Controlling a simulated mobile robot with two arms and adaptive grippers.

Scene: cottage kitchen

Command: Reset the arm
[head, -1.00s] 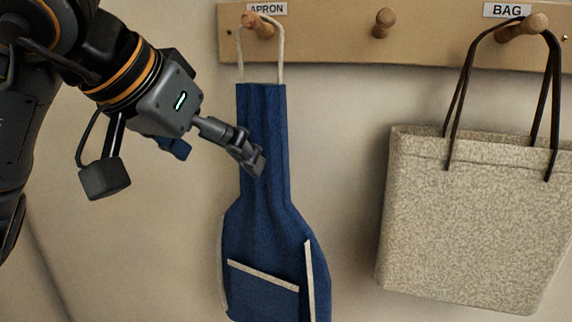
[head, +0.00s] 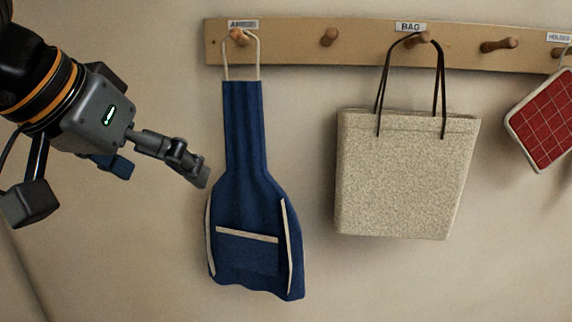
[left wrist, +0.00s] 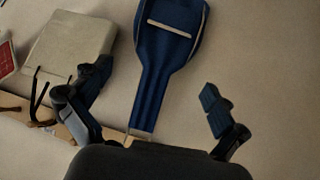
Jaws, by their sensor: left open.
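My left gripper (head: 203,178) is at the left of the head view, pointing right and slightly down, in front of the wall and just left of the blue apron (head: 250,215). It is empty. In the left wrist view, its two fingers (left wrist: 160,100) are spread wide, with the apron (left wrist: 165,65) visible between them and beyond. The apron hangs by its white neck loop from the peg (head: 238,38) under the APRON label. My right gripper does not show in either view.
A wooden peg rail (head: 290,47) runs along the wall. A beige bag (head: 405,175) hangs by dark handles from the BAG peg. A red checked holder (head: 545,120) hangs at the far right. One peg (head: 329,37) between apron and bag is bare.

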